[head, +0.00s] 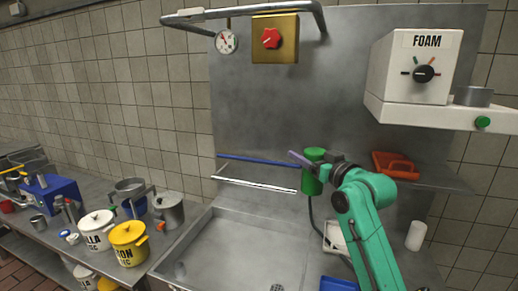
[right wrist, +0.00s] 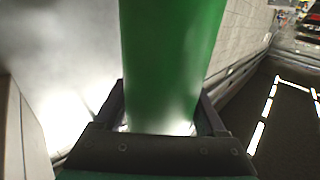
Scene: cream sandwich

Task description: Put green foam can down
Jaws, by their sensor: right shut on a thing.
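The green foam can (head: 313,172) is upright above the back of the steel sink in the head view. My right gripper (head: 325,173) is shut on it, coming from the right on a green arm. In the right wrist view the can (right wrist: 170,60) fills the middle, between the two fingers of my right gripper (right wrist: 165,125). The can's base against what lies below it is not clear. My left gripper is not in view.
A steel shelf (head: 450,183) with an orange object (head: 396,165) is right of the can. The white FOAM machine (head: 412,75) hangs above. Blue and white bars (head: 255,160) lie left of the can. The sink basin (head: 235,250) is mostly clear. Pots and a yellow canister (head: 129,245) stand left.

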